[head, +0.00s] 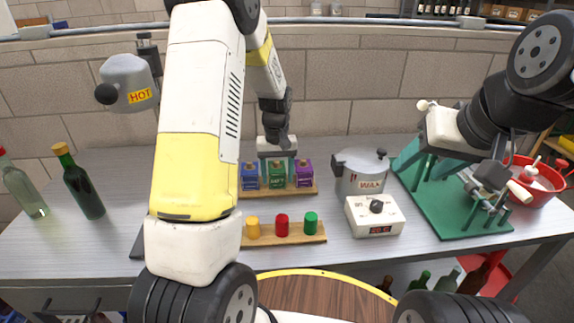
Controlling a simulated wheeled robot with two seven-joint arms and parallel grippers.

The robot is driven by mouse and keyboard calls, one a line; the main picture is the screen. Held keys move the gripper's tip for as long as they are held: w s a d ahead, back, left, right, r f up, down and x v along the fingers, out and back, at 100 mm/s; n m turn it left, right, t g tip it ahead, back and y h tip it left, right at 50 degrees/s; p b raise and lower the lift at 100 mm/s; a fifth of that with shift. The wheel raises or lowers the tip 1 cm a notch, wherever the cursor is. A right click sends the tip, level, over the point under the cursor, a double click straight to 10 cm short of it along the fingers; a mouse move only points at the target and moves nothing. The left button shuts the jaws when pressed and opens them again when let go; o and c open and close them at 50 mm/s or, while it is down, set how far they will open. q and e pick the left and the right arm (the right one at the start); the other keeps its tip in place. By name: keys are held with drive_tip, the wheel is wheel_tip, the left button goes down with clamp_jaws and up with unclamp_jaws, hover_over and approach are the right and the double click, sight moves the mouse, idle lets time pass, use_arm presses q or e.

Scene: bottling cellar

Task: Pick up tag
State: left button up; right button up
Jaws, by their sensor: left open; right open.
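I cannot make out a separate loose tag. My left gripper (277,167) points down over the row of small labelled boxes, open, with its fingers at about the sides of the green box (277,181). I cannot tell whether it touches anything. A blue box (250,183) and a purple box (304,179) stand on either side, on a wooden board (299,192). The small labels on the box fronts are too small to read.
Yellow, red (282,225) and green stoppers stand on a front board (291,239). A wax pot (361,173) and control box (375,216) are right of centre. The green stand (445,216) and red bowl (533,190) are right; bottles (82,189) and a HOT device (127,85) left.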

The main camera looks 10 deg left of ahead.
use_arm(q)
wheel_tip(320, 180, down, 2)
drive_tip(key=shift+f, duration=0.1)
drive_tip(key=c, duration=0.6)
drive_tip(key=shift+o, duration=0.2)
